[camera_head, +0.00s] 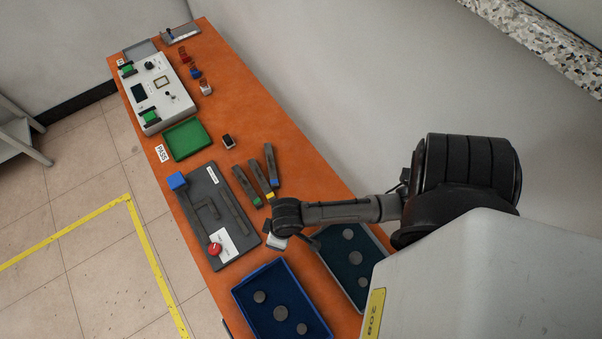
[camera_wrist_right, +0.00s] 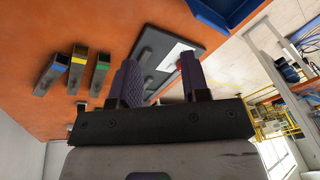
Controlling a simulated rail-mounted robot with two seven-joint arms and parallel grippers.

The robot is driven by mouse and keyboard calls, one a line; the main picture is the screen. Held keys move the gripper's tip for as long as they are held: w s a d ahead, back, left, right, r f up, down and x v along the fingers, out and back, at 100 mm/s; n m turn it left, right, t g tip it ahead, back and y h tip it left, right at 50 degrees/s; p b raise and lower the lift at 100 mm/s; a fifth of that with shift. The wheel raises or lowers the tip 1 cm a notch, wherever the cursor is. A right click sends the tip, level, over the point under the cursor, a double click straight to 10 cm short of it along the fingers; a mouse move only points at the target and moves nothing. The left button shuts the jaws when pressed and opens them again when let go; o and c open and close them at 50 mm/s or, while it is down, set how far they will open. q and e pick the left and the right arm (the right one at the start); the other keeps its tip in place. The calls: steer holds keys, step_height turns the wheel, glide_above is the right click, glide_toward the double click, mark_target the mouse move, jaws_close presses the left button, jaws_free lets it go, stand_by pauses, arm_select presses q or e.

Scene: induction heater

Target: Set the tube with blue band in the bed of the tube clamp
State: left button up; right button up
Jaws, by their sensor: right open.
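The tube with blue band (camera_head: 269,160) lies on the orange table as the rightmost of three dark tubes in the head view. It shows at the left in the right wrist view (camera_wrist_right: 57,72). The dark grey plate (camera_head: 228,249), which looks like the tube clamp, carries raised bars, a blue block and a red knob. It is partly hidden behind my fingers in the right wrist view (camera_wrist_right: 205,45). My right gripper (camera_wrist_right: 160,84) is open and empty, above the table near the plate's right edge and apart from the tubes. My left gripper is not in view.
Tubes with a green band (camera_head: 243,182) and a yellow band (camera_head: 258,175) lie beside the blue-banded one. Blue (camera_head: 246,310) and grey (camera_head: 336,270) trays with round pieces are at the near end. A green tray (camera_head: 187,138) and white control box (camera_head: 165,93) stand farther back.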

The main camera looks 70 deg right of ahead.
steer(key=shift+o, duration=1.2)
steer(key=s+d+r+n+t+h, duration=0.1)
steer(key=s+r, duration=0.5)
steer(key=r, duration=0.2)
steer(key=shift+s+r+n, duration=0.2)
steer(key=shift+s+n, duration=0.1)
steer(key=shift+s, duration=0.1)
steer(key=shift+o, duration=0.7)
steer(key=shift+s+d+r+h, duration=0.1)
steer(key=shift+d+r+h, duration=0.05)
steer(key=shift+h, duration=0.15)
